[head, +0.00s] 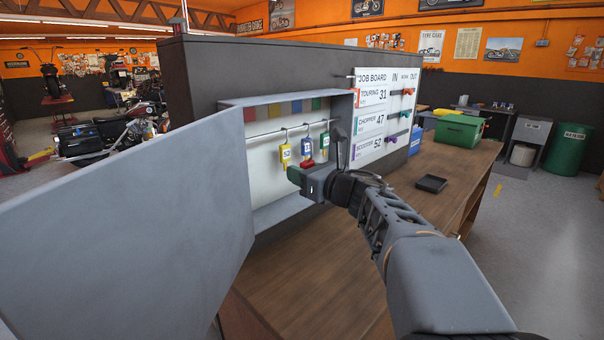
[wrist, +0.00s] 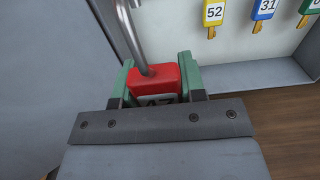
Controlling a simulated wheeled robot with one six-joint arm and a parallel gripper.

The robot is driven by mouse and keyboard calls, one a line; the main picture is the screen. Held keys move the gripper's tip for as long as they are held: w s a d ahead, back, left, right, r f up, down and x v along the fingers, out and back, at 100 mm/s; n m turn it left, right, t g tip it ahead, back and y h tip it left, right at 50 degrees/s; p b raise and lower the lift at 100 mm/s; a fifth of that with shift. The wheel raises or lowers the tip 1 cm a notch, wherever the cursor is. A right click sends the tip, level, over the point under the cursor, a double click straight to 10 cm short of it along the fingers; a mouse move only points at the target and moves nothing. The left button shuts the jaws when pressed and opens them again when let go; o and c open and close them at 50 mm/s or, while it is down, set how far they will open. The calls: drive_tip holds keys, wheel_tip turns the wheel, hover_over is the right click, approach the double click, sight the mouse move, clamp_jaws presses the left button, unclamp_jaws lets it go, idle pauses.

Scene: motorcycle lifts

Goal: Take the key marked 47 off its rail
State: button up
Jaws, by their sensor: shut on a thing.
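My gripper (wrist: 158,84) has green fingers and is shut on a red key tag (wrist: 150,76). The number on its face is partly covered by my gripper but looks like 47. A curved grey metal hook (wrist: 124,22) rises from the tag's top and leaves the frame. In the head view, the red tag (head: 308,165) shows beside my gripper (head: 304,174), just below the blue tag, in front of the open cabinet. The rail (head: 265,134) crosses inside the cabinet. I cannot tell whether the red tag's hook touches it.
A yellow tag 52 (head: 285,152), a blue tag 31 (head: 307,148) and a green tag (head: 324,144) hang on the rail close by. The grey cabinet door (head: 130,235) stands open at left. A job board (head: 372,148) stands at right, above the wooden bench (head: 320,275).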

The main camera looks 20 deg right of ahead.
drive_tip(key=b+v, duration=0.3)
drive_tip(key=v, duration=0.9)
idle(1.1)
